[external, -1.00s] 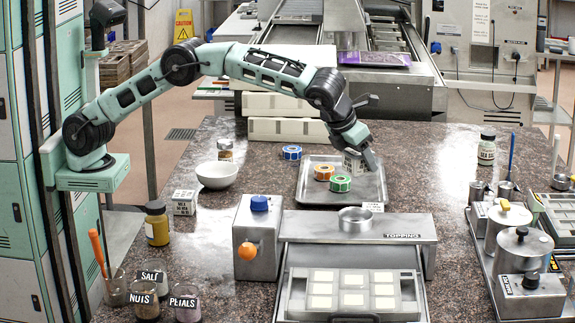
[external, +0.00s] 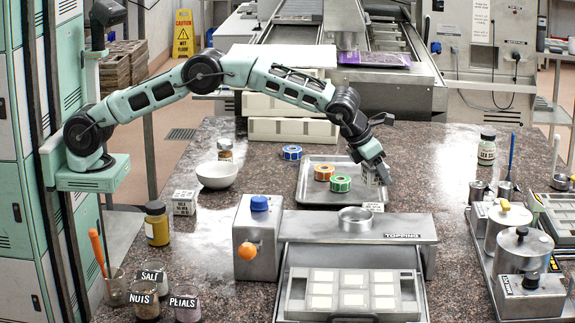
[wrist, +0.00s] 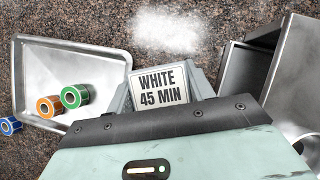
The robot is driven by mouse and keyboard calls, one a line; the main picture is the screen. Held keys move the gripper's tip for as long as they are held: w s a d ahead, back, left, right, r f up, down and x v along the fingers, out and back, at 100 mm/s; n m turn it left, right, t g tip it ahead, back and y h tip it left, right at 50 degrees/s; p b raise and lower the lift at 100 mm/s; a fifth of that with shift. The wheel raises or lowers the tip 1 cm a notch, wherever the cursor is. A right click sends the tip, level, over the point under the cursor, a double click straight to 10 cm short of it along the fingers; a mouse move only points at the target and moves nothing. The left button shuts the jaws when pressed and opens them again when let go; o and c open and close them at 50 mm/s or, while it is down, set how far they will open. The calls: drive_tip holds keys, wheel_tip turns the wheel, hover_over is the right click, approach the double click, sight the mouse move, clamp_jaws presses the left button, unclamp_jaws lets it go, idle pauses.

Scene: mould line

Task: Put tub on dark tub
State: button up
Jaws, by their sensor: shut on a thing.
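Another small labelled tub (external: 184,203) stands on the counter at the left, below the white bowl. A further small labelled object (external: 373,207) shows just behind the topping machine, mostly hidden, below my gripper. Its lettering is too small to read, so I cannot tell which tub is the dark one.
The steel tray (external: 313,197) holds an orange roll (external: 324,172) and a green roll (external: 341,184); a blue roll (external: 292,152) lies beyond it. The topping machine (external: 410,226) stands in front.

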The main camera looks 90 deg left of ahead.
sight(383, 206)
drive_tip(key=shift+f+p, duration=0.5)
drive_tip(key=shift+f, duration=2.6)
drive_tip(key=shift+f, duration=0.1)
drive_tip(key=o, duration=1)
